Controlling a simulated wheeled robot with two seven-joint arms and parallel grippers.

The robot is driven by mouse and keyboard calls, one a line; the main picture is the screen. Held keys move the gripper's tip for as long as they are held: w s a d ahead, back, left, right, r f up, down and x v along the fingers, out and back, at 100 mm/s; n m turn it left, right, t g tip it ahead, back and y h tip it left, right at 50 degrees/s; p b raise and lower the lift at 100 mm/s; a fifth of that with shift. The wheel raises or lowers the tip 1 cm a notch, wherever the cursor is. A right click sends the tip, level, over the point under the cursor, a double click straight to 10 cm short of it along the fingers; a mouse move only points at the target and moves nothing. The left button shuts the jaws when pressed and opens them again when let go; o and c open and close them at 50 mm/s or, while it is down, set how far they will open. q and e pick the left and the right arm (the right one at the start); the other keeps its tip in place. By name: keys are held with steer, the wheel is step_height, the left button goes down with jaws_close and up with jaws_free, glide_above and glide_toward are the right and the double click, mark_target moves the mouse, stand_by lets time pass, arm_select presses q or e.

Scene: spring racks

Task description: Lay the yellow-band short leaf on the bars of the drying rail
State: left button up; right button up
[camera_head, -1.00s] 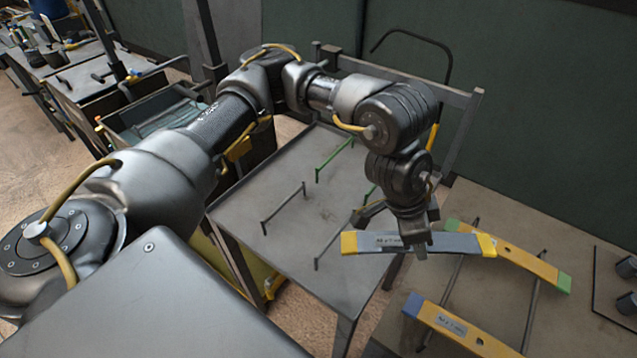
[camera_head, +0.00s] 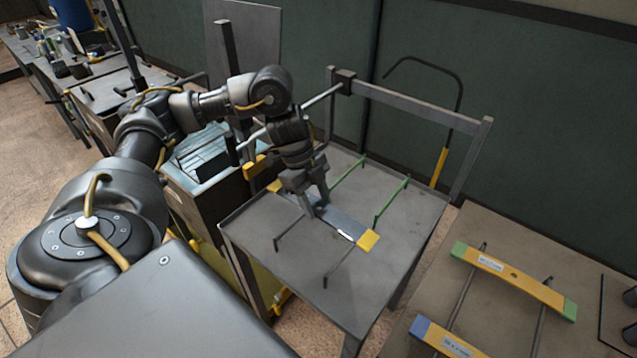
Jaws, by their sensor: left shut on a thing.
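The yellow-band short leaf (camera_head: 342,222) is a flat grey-blue strip with a yellow band at each end. My left gripper (camera_head: 318,209) is shut on its middle, over the grey metal table. The leaf slants from upper left to lower right. It crosses near the far ends of two thin dark bars (camera_head: 290,230) (camera_head: 340,264) on the tabletop; I cannot tell whether it touches them. Two green bars (camera_head: 349,175) (camera_head: 391,201) stand farther back on the same table. Which pair is the drying rail is not clear. My right gripper is not in view.
At the right, a lower surface (camera_head: 500,222) carries a yellow leaf with green ends (camera_head: 515,279) on dark bars, and a yellow leaf with a blue end (camera_head: 448,341). An upright frame (camera_head: 410,102) rises behind the grey table (camera_head: 262,243). The table's near right part is clear.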

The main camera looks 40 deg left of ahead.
arm_select(q)
steer(key=shift+f, duration=0.3)
steer(key=shift+f+p, duration=0.95)
steer(key=shift+f, duration=3.65)
steer(key=shift+f, duration=0.1)
